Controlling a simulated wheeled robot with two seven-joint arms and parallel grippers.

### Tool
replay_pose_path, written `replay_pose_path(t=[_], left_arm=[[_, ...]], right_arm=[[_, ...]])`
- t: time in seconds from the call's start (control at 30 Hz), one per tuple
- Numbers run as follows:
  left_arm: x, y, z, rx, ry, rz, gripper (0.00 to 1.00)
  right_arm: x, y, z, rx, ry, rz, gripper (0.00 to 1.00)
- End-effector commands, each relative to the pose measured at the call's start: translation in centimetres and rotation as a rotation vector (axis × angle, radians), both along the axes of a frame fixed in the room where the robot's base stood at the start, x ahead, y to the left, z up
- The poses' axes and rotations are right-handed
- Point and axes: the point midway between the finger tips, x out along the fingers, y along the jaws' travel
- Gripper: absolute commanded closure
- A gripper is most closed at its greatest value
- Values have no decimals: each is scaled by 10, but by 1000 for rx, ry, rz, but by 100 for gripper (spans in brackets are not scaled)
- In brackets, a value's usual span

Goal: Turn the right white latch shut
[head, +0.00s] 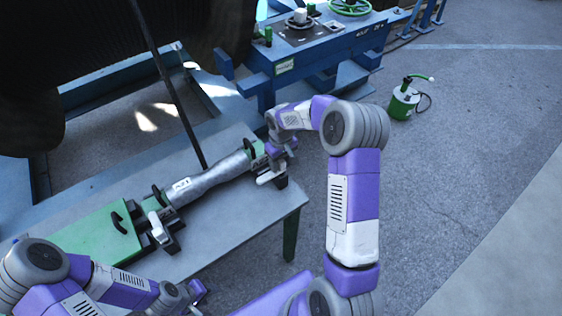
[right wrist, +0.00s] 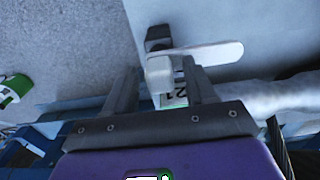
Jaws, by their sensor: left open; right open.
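The right white latch (head: 270,177) sits on a dark bracket at the right end of the grey cylindrical part (head: 210,180). In the right wrist view its white hub lies between my fingertips, and its lever (right wrist: 215,52) reaches right, past one fingertip. My right gripper (head: 282,154) is open just above and behind the latch; it also shows in the right wrist view (right wrist: 160,70). I cannot tell whether a finger touches the lever. The left white latch (head: 159,227) sits at the cylinder's left end. My left gripper (head: 194,294) is open and low, by the table's front edge.
A green panel with a black handle (head: 95,236) lies on the grey table (head: 235,225). A dark pole stands behind the cylinder. A blue console (head: 320,52) stands at the back, and a green and white canister (head: 403,103) on the floor at right.

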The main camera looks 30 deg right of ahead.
Motion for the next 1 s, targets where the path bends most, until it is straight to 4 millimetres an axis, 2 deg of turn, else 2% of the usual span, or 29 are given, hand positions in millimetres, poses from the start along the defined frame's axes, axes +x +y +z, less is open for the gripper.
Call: replay_pose_path(t=[0.23, 0.27, 0.6, 1.0], left_arm=[[0, 0, 0, 0, 0, 0, 53], [0, 0, 0, 0, 0, 0, 53], [0, 0, 0, 0, 0, 0, 53], [0, 0, -1, 0, 0, 0, 53]], right_arm=[[0, 0, -1, 0, 0, 0, 45], [0, 0, -1, 0, -1, 0, 48], [0, 0, -1, 0, 0, 0, 100], [-1, -2, 0, 0, -1, -33, 100]])
